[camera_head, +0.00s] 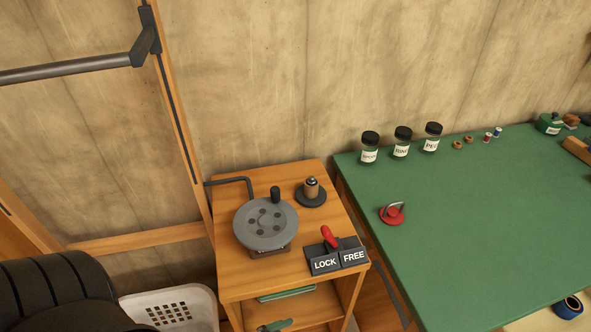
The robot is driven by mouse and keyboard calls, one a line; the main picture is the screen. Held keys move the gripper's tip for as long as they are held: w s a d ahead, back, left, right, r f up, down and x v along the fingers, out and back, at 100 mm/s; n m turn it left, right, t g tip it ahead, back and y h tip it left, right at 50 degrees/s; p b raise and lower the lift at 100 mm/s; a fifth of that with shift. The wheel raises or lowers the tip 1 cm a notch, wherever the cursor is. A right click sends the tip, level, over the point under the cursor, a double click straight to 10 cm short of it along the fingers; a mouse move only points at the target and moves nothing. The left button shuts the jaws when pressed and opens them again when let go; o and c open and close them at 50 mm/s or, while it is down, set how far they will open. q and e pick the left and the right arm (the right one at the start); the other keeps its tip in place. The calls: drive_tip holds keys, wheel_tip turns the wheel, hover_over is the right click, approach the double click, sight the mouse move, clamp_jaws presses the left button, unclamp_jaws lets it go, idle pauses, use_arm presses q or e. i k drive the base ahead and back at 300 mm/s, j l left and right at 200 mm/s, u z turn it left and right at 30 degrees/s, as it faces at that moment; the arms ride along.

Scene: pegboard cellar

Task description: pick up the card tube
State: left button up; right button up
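I see nothing that I can clearly tell to be a card tube. A short brown cylinder with a dark top (311,186) stands upright on a round black base on the small wooden cabinet, but I cannot tell what it is. Neither of my grippers is in view.
The wooden cabinet (236,286) holds a grey crank wheel (266,224) and a red-handled LOCK/FREE switch (338,257). The green table (480,220) carries jars (401,143), a red handled disc (392,214) and a blue ring (568,307). A white basket (172,306) stands lower left.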

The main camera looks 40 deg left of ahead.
sight(309, 192)
drive_tip(key=u, duration=1)
